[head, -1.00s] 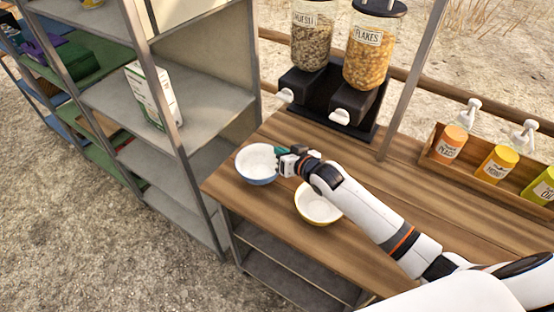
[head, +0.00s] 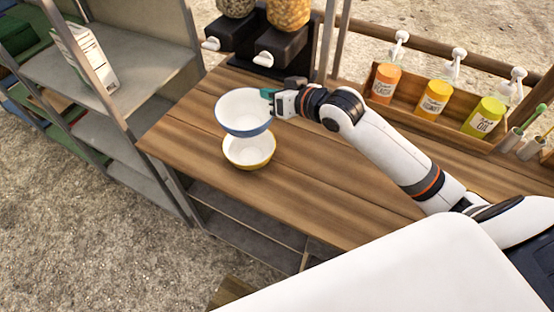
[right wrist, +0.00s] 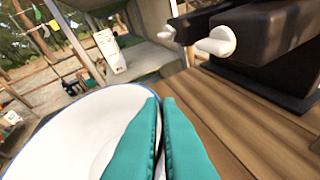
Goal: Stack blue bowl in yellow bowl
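The blue bowl (head: 244,112), white inside with a blue outside, is held up at its right rim by my right gripper (head: 270,95). In the right wrist view the teal fingers (right wrist: 162,130) are closed together on the rim of the blue bowl (right wrist: 75,135). The yellow bowl (head: 250,152), white inside, stands upright on the wooden table. In the head view the blue bowl appears just behind and above it, overlapping its far rim; the exact height gap cannot be told. My left gripper is in neither view.
The cereal dispensers (head: 272,45) stand at the back of the wooden table (head: 330,195). A wooden box (head: 415,116) with several bottles is at the right. A grey shelf (head: 120,85) stands at the left. The table's front is clear.

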